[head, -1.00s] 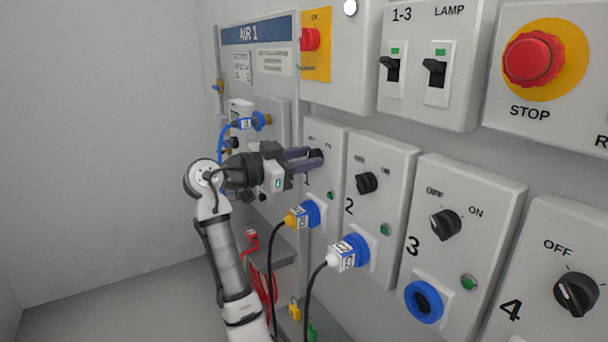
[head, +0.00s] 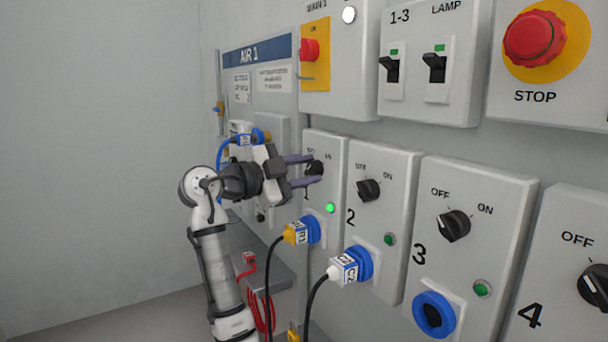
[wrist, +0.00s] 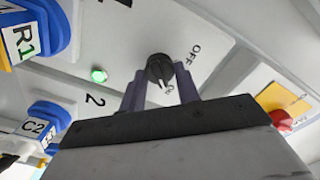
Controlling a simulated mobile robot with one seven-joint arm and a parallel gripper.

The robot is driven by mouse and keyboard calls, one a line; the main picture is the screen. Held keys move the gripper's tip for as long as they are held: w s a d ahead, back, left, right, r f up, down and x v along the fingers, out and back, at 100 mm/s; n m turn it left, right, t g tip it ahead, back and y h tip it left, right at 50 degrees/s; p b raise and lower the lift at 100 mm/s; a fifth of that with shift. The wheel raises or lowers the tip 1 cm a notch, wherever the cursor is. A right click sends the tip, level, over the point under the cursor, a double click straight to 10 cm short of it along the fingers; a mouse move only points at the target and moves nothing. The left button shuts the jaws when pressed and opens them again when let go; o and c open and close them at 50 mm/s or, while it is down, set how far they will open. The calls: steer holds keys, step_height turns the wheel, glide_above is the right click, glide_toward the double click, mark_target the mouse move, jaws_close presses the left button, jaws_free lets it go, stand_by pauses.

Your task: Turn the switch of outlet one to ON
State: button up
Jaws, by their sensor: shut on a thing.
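Outlet one's black rotary switch (head: 315,168) sits high on the leftmost grey outlet box (head: 340,150). In the wrist view the switch (wrist: 159,67) shows its white pointer mark at the ON label, with OFF off to one side. My gripper (head: 312,170) is shut on the switch, one finger above it and one below. In the wrist view the fingers of my gripper (wrist: 160,76) flank the knob. Outlet one's green lamp (head: 330,208) is lit, and this lamp (wrist: 98,74) also glows in the wrist view.
Outlet one holds a yellow and blue plug (head: 300,232); outlet two holds a white and blue plug (head: 348,267). Switches of outlet two (head: 368,190) and outlet three (head: 453,226) lie to the right. A red STOP button (head: 535,40) and breaker box (head: 430,60) are above.

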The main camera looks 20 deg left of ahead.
stand_by(0.4)
steer(key=o, duration=1)
steer(key=b+v, duration=0.1)
steer(key=v, duration=1.3)
steer(key=shift+w, duration=0.1)
